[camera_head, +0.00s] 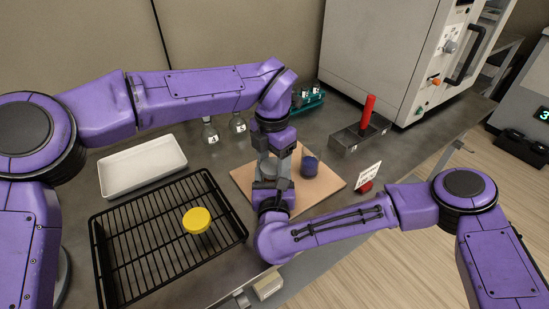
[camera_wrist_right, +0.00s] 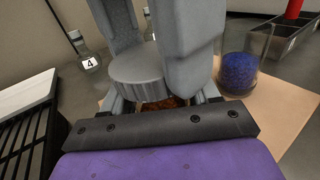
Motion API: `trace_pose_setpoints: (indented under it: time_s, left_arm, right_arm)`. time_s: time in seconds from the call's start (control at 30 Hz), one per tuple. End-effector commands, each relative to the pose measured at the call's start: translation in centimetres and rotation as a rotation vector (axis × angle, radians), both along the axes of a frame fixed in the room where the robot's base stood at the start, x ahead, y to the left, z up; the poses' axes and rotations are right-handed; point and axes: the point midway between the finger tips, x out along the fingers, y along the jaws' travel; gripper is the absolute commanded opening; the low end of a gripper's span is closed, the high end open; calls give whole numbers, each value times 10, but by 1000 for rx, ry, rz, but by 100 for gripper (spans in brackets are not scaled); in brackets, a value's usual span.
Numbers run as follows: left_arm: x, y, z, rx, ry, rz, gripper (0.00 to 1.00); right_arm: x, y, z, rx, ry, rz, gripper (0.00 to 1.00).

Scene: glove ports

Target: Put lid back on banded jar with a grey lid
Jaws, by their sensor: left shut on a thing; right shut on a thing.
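A ribbed grey lid (camera_wrist_right: 137,76) is upright between the fingers of my left gripper (camera_head: 271,162), which reaches down from above and is shut on it. Below the lid, a jar with brown contents (camera_wrist_right: 168,102) shows only as a small strip in the right wrist view. My right gripper (camera_head: 270,188) is low at the front and is shut on this jar. The fingers hide most of the jar and its band. The lid is at or just above the jar's top; I cannot tell whether it touches the rim.
A beige board (camera_head: 318,187) lies under the grippers. A jar of blue stuff (camera_head: 310,166) stands close on the right. A black rack (camera_head: 150,262) holds a yellow lid (camera_head: 197,220). A white tray (camera_head: 140,165), flasks (camera_head: 238,126) and a metal bin (camera_head: 350,140) stand around.

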Motion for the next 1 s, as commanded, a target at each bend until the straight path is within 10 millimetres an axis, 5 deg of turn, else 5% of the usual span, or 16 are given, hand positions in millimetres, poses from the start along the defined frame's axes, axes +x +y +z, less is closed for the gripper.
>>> trace_pose_setpoints:
  time_s: [0.7, 0.73, 1.0]
  left_arm:
    - [-2, 1, -14, 14, 9, -7, 34]
    - [-2, 1, -14, 14, 9, -7, 70]
    - [-3, 0, -14, 14, 10, -7, 70]
  right_arm:
    - [0, 2, 5, 3, -12, 6, 5]
    - [0, 2, 5, 3, -12, 6, 5]
    - [0, 3, 6, 2, -15, 8, 5]
